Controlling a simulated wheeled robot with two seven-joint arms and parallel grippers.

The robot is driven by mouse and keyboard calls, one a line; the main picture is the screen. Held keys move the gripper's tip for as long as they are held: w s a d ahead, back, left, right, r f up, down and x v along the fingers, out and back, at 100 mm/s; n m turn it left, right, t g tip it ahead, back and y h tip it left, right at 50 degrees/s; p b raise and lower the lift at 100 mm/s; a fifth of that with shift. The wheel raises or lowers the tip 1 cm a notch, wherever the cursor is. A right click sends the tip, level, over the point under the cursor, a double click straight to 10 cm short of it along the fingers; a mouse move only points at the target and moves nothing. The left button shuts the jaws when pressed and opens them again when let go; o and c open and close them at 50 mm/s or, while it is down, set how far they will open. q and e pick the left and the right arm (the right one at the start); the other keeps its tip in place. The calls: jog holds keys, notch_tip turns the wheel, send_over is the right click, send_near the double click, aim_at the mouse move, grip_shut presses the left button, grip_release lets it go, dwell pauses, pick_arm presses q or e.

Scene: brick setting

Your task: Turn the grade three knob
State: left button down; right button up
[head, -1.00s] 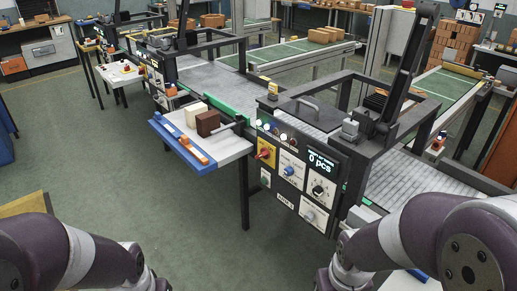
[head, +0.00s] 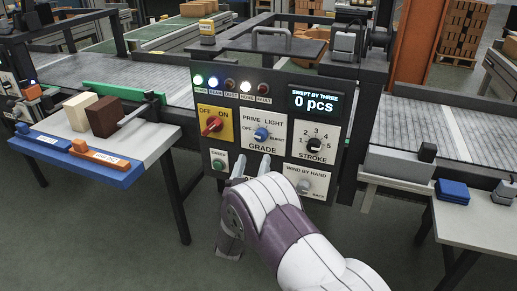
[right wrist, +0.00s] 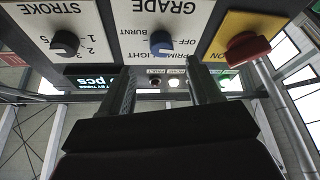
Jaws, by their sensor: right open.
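The grade knob (head: 262,134) is a blue knob on a white plate marked GRADE on the front of the machine panel, with labels OFF, PRIME, LIGHT and, in the wrist view, BURNT. I cannot tell exactly where its pointer sits. My right gripper (head: 252,168) is in front of the panel, just below the knob in the head view, open and empty. In the right wrist view the blue knob (right wrist: 161,42) lies between the lines of the two fingers (right wrist: 162,88), beyond their tips and apart from them. My left gripper is not in view.
A red switch (head: 211,125) is left of the knob; the black stroke knob (head: 314,145) is right. A wind-by-hand knob (head: 304,186) and green sweep button (head: 218,164) are below. A side table (head: 160,140) with two blocks stands left. The display (head: 316,101) reads 0 pcs.

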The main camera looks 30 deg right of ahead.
aim_at(260, 139)
jog(key=x, duration=0.7)
jog(key=shift+w+f, duration=0.1)
jog(key=shift+c, duration=0.4)
jog(key=c, duration=1)
jog(key=shift+b, duration=0.3)
